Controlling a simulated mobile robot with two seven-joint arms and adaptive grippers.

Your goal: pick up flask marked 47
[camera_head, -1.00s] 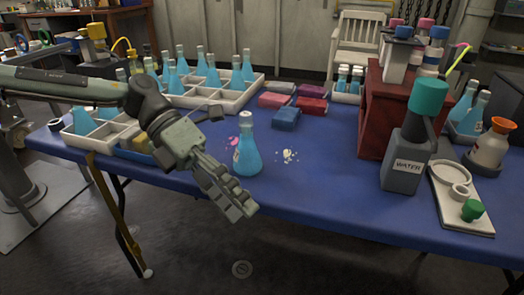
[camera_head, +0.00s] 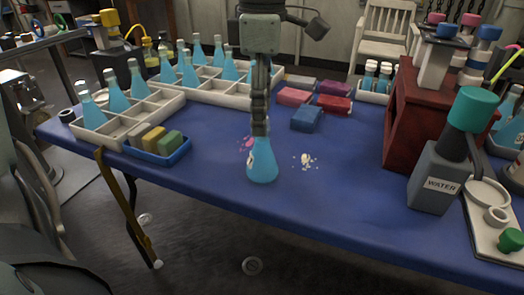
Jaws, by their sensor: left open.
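A conical flask (camera_head: 262,168) with blue liquid stands upright near the front edge of the blue table (camera_head: 335,205). A small label shows at its left side, but I cannot read its number. My left gripper (camera_head: 260,128) points straight down over this flask, its fingers in line with the neck and hiding it. The gripper is open; I cannot tell whether the fingers touch the glass. Other blue flasks stand in the left white rack (camera_head: 128,128) and the back white rack (camera_head: 235,96); no numbers are legible there. My right gripper is not in view.
White crumbs (camera_head: 306,161) and a pink spot (camera_head: 247,143) lie beside the flask. Coloured packs (camera_head: 307,118) lie behind. A blue tray (camera_head: 176,156) of sponges is left. A grey WATER bottle (camera_head: 436,182) and a red stand (camera_head: 403,130) are right. The table front is clear.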

